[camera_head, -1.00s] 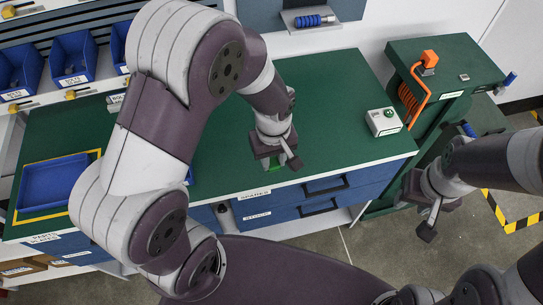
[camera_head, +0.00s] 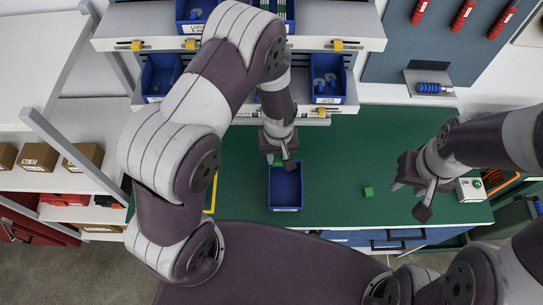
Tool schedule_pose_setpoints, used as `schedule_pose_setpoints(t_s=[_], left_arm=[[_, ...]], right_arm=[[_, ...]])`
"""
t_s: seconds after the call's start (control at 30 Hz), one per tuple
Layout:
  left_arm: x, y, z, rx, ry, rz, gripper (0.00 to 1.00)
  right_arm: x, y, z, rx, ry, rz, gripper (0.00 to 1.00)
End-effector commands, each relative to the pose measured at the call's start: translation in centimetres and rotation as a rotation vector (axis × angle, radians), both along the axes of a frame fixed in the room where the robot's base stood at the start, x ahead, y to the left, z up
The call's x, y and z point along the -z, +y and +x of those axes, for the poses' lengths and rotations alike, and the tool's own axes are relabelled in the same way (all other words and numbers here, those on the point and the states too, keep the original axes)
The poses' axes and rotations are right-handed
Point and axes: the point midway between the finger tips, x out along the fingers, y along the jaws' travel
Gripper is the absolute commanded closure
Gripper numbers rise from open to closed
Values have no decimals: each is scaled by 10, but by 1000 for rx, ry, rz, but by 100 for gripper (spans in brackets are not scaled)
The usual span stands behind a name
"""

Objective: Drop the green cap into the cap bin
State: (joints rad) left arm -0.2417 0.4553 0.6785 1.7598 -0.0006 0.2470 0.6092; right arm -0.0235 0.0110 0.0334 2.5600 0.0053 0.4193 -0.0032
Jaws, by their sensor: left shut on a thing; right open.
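My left gripper (camera_head: 279,158) is shut on a small green piece (camera_head: 278,162), seemingly the green cap, mostly hidden by the fingers. It is over the far end of an open blue bin (camera_head: 286,208) on the green worktop; I cannot tell its exact height. The bin's label is too small to read, and its visible floor looks empty. A small green block (camera_head: 368,193) lies on the worktop right of the bin. My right gripper (camera_head: 424,200) is open and empty, further right near the white box.
Blue shelf bins (camera_head: 327,99) hang behind the worktop. A shelf with brown cartons (camera_head: 38,157) is at the left. The green worktop (camera_head: 335,150) is clear between the bin and block.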

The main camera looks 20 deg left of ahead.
Motion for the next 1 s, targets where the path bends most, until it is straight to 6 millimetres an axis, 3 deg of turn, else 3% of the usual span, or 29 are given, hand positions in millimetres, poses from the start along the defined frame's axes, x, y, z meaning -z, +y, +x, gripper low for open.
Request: schedule_pose_setpoints(t_s=[0.47, 0.77, 0.8, 0.87, 1.0], left_arm=[[58, -1, 2, 26, 1, 1, 98], [59, -1, 2, 26, 1, 1, 98], [59, -1, 2, 26, 1, 1, 60], [59, -1, 2, 26, 1, 1, 41], [59, -1, 2, 25, 1, 1, 40]], right_arm=[[50, -1, 0, 0, 0, 0, 57], [50, -1, 0, 0, 0, 0, 57], [50, -1, 0, 0, 0, 0, 57], [50, -1, 0, 0, 0, 0, 57], [50, -1, 0, 0, 0, 0, 57]])
